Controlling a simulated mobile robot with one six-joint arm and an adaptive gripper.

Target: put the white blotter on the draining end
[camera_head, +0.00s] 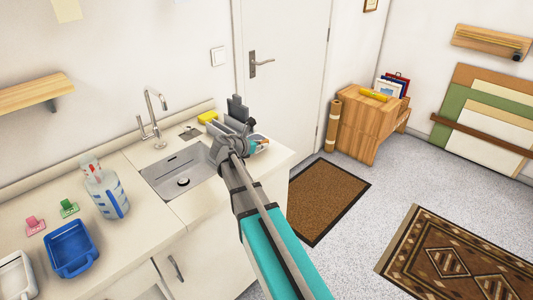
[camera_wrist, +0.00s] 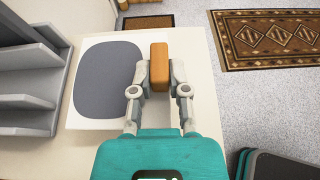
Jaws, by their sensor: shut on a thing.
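My gripper (camera_wrist: 159,88) is shut on an orange-brown block (camera_wrist: 159,66) in the wrist view. A small orange-brown patch also shows at my gripper in the camera_head view, largely hidden by my arm. I cannot tell whether this block is part of the white blotter, and no other white blotter stands out. A dark grey rounded pad on a white sheet or board (camera_wrist: 108,80) lies at the counter's right end, beside and below my gripper. I cannot tell whether the block touches it.
A grey slotted rack (camera_wrist: 27,78) stands left of the pad. The sink (camera_head: 178,172), yellow sponge (camera_head: 207,117), clear bottle (camera_head: 105,193), pink piece (camera_head: 35,225), green piece (camera_head: 69,208) and blue tub (camera_head: 71,249) are on the counter. A brown doormat (camera_head: 322,197) lies beyond the counter's edge.

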